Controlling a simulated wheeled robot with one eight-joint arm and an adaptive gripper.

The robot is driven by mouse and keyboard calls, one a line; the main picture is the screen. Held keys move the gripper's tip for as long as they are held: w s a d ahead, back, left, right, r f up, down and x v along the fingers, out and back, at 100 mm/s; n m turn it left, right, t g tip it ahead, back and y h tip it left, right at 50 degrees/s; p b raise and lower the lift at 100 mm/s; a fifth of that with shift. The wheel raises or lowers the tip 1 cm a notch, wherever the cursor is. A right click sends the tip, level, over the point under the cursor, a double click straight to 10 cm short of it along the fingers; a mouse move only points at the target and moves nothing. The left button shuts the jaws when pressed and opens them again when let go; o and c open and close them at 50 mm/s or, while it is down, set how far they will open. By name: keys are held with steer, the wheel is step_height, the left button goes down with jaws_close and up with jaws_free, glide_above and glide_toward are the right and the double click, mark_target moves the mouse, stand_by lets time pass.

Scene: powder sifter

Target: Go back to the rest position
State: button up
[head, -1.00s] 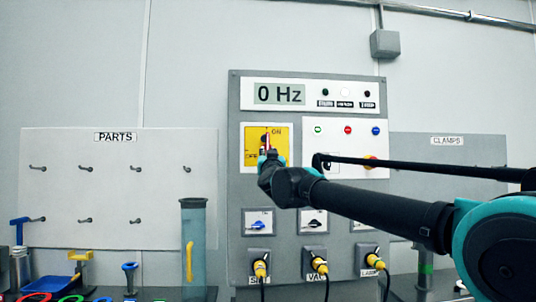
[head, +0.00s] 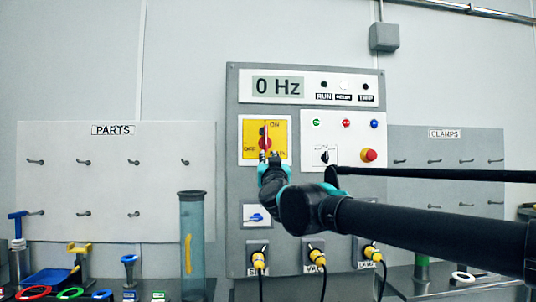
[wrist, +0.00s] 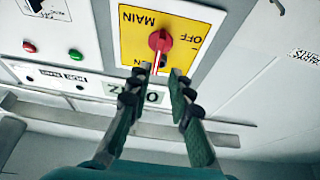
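My gripper (head: 268,160) is just below the red main switch knob (head: 265,142) on its yellow plate (head: 247,152). The knob's handle points up to ON. In the wrist view, which is upside down, the red knob (wrist: 160,41) lies beyond the fingertips and its handle points toward the gap between them. My gripper (wrist: 165,78) has its two fingers apart with nothing held between them. No contact with the knob shows. My dark arm reaches in from the right and hides the lower middle of the panel.
The grey control panel (head: 233,200) shows 0 Hz on its display (head: 277,87). A red stop button (head: 368,155) sits right of the gripper. Yellow plugs (head: 317,257) with cables stick out below. A clear tube (head: 192,240) stands left. Open air lies in front of the wall.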

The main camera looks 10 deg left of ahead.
steer(key=shift+s+d+f, duration=0.1)
steer(key=shift+s+f, duration=0.05)
steer(key=shift+s, duration=0.1)
stand_by(0.3)
steer(key=d+f+n+g, duration=0.1)
steer(key=d+f+g, duration=0.3)
steer(key=f, duration=0.9)
steer(key=s+d+f+g, duration=0.1)
steer(key=d+f+g, duration=0.2)
steer(key=d+f, duration=0.7)
steer(key=d+f+n+g, duration=0.1)
steer(key=d+f+g, duration=0.15)
steer(key=f, duration=1.35)
steer(key=s+d+f+m+g+h, duration=0.2)
steer(key=s+d+f+g+h, duration=0.1)
steer(key=s+d+f, duration=0.7)
steer(key=s+d+f+m+g+h, duration=0.3)
steer(key=s+d+f, duration=0.7)
steer(key=f, duration=0.4)
steer(key=shift+s+f+g+h, duration=0.25)
steer(key=shift+s+g+h, duration=0.25)
steer(key=shift+g, duration=0.35)
steer(key=shift+o, duration=0.3)
